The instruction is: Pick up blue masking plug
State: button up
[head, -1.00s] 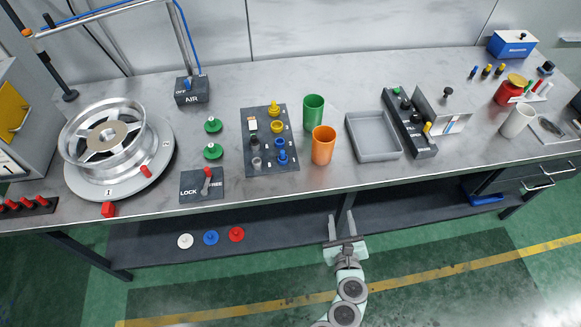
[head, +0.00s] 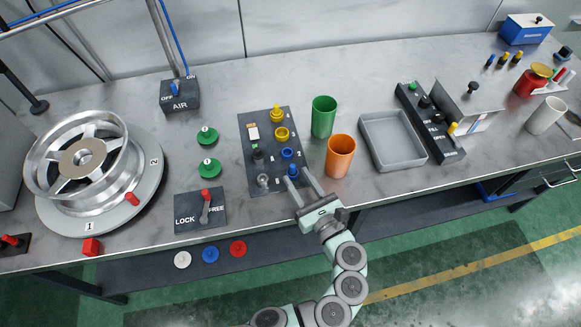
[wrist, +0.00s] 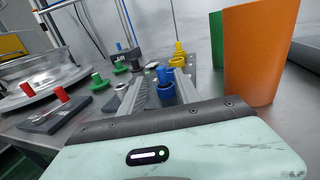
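The blue masking plug (head: 293,171) stands upright on the dark panel (head: 258,182), near its front right corner. Beside it, farther back, is a blue ring-shaped piece (head: 287,154). My gripper (head: 298,177) is open and empty at the panel's front right edge, with its fingertips close to the plug. In the wrist view the plug (wrist: 164,76) appears between the two open fingers (wrist: 157,92), nearer the right finger. Whether the fingers touch it, I cannot tell.
An orange cup (head: 340,156) stands just right of my gripper, with a green cup (head: 323,117) behind it. Yellow pieces (head: 277,114) and a grey ring (head: 263,181) share the panel. A lock lever box (head: 200,211) is at left. A grey tray (head: 392,140) is farther right.

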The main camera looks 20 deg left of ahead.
aim_at(291, 165)
jog(key=b+x, duration=0.1)
jog(key=x, duration=0.6)
jog(key=shift+w+r, duration=0.1)
jog(key=shift+w, duration=0.1)
jog(key=shift+c, duration=0.5)
grip_shut()
